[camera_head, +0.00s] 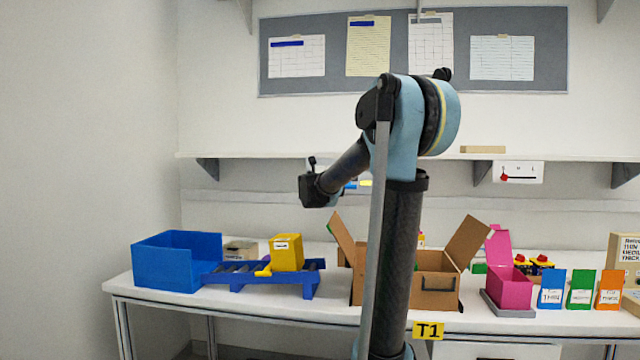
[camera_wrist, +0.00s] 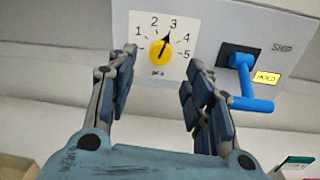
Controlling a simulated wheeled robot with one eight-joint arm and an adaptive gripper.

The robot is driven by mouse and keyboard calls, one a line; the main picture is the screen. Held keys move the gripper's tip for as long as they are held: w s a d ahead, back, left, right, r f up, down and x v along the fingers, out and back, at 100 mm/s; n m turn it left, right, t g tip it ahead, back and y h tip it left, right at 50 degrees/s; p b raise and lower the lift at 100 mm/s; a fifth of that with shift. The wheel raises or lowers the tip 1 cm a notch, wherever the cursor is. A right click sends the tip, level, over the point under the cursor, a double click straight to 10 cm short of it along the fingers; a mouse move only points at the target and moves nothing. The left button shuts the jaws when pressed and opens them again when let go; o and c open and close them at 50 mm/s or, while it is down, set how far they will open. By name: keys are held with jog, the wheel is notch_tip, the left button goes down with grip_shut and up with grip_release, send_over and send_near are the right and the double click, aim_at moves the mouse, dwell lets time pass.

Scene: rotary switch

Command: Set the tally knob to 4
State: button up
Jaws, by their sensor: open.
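The tally knob (camera_wrist: 161,51) is a round yellow knob with a black pointer, on a white dial plate (camera_wrist: 142,28) numbered 1 to 5. Its pointer is tilted up and slightly right, towards the 3. My gripper (camera_wrist: 160,78) is open and empty in the wrist view, with one finger below left of the knob and the other below right. I see no contact with the knob. In the head view the knob cannot be made out behind my arm.
Right of the dial, a blue lever (camera_wrist: 245,85) sticks out beside a yellow HOLD label (camera_wrist: 266,78). The head view shows a shelf (camera_head: 260,156) and a panel with a red pointer (camera_head: 520,173). Below, the table holds a blue bin (camera_head: 175,265) and a cardboard box (camera_head: 435,285).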

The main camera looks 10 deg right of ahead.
jog(key=shift+x, duration=2.85)
jog(key=c, duration=1.1)
